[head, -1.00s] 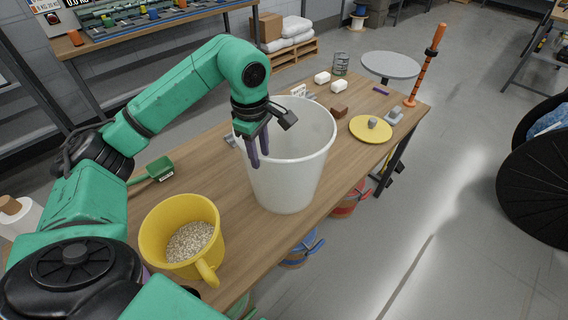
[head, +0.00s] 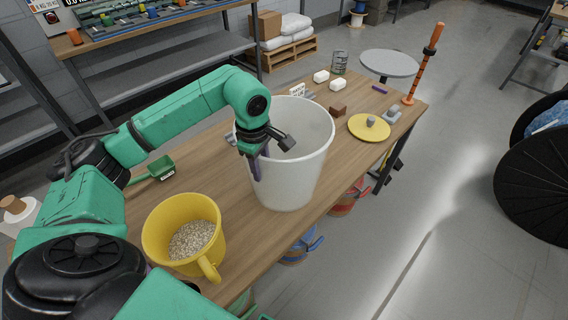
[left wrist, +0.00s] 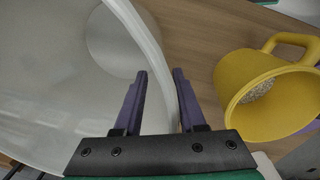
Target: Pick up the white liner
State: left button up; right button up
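The white liner (head: 288,180) is a tall, open bucket standing upright on the wooden table. It also fills the left of the left wrist view (left wrist: 60,60). My left gripper (head: 257,170) is at the liner's near-left rim, pointing down. In the left wrist view its purple fingers (left wrist: 160,73) are apart, one on the inner side of the wall and one on the outer side. Gaps show between the fingers and the wall, so it is open around the wall. My right gripper is in neither view.
A yellow lid (head: 369,127), a brown block (head: 338,110) and an orange post (head: 424,65) are on the table's right part.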

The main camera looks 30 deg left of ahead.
pick_arm(q)
grip_shut()
dwell(1.4)
